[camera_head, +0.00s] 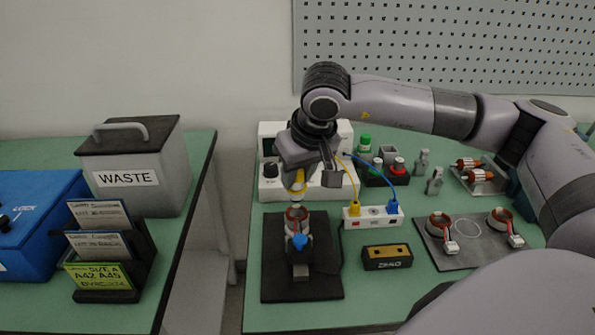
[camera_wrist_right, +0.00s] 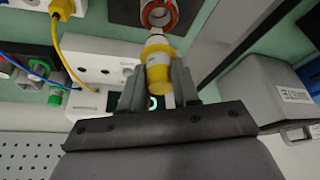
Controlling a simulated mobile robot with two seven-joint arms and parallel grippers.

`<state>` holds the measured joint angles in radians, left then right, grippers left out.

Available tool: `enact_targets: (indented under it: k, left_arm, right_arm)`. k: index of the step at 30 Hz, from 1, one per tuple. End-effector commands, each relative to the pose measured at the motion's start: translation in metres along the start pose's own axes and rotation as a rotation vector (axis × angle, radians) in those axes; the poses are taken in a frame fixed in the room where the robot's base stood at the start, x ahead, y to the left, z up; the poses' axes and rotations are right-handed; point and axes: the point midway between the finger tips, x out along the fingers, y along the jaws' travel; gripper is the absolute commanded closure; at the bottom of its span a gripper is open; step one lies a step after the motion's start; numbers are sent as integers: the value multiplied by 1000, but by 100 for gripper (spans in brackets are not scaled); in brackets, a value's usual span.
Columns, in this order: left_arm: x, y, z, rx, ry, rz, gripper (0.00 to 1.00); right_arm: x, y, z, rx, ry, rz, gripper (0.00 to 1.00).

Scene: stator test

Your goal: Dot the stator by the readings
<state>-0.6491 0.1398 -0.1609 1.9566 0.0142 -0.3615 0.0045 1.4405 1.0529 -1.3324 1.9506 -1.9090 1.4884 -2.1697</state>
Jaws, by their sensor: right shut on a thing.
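My right gripper (camera_head: 299,182) is shut on a yellow-and-white cylinder (camera_head: 297,186), which looks like a dot marker. It also shows between the fingers in the wrist view (camera_wrist_right: 159,70). It hangs above a stator (camera_head: 297,216) with a copper-red ring, which stands on a black fixture (camera_head: 273,270) with a blue part at its front. The stator ring shows just beyond the marker in the wrist view (camera_wrist_right: 159,14); I cannot tell whether they touch. Two more stators (camera_head: 439,226) (camera_head: 500,220) sit on a grey mat (camera_head: 462,258). My left gripper is not in view.
A white tester (camera_head: 270,188) stands behind the fixture. Yellow and blue leads run to a white terminal block (camera_head: 372,216). A black rack (camera_head: 374,180) holds green- and red-topped markers. A small black-and-yellow box (camera_head: 387,257) lies in front. A waste bin (camera_head: 170,185) and card holder (camera_head: 140,262) stand left, across a gap.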

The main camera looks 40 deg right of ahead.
Motion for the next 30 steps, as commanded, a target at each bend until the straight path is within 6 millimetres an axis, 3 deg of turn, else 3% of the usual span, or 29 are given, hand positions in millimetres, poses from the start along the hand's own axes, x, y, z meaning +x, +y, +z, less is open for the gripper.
enact_targets:
  k: [19, 30]
  left_arm:
    - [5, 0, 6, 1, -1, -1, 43]
    - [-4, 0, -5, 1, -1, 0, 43]
  right_arm:
    - [8, 0, 3, 0, 0, 0, 99]
    - [-10, 0, -4, -1, -1, -1, 99]
